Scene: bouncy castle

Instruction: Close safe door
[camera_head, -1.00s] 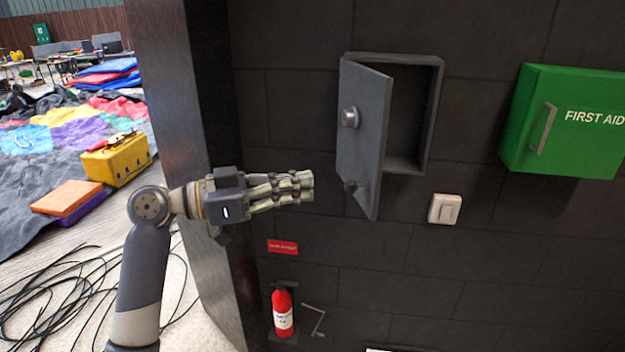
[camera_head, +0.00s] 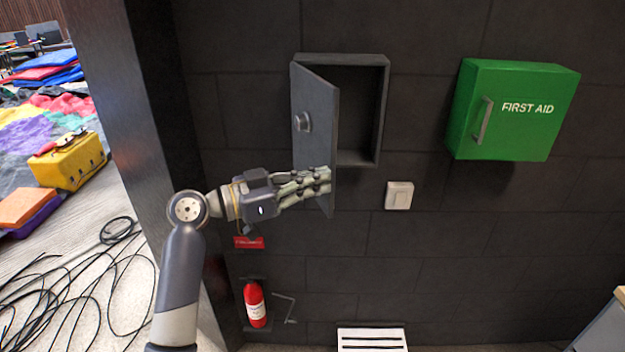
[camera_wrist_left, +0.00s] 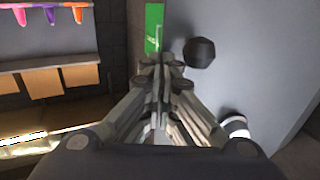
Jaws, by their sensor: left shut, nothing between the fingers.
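The grey wall safe (camera_head: 384,110) hangs on the dark wall, and its cabinet space is dark inside. Its grey door (camera_head: 318,115) is hinged on the left and stands partly open, swung out towards me. A round knob (camera_head: 302,122) is on the door. My left gripper (camera_head: 329,180) is shut and empty, in front of the lower part of the door and hiding it. I cannot tell whether it touches the door. In the left wrist view the fingers (camera_wrist_left: 160,72) point ahead, with the door's grey face and a dark knob (camera_wrist_left: 199,52) to their right. My right gripper is out of view.
A green first aid box (camera_head: 520,125) and a white switch (camera_head: 398,195) are on the wall to the right. A red fire extinguisher (camera_head: 255,303) hangs low on the wall. A dark pillar (camera_head: 125,120) stands left. Loose black cables (camera_head: 80,290) lie on the floor.

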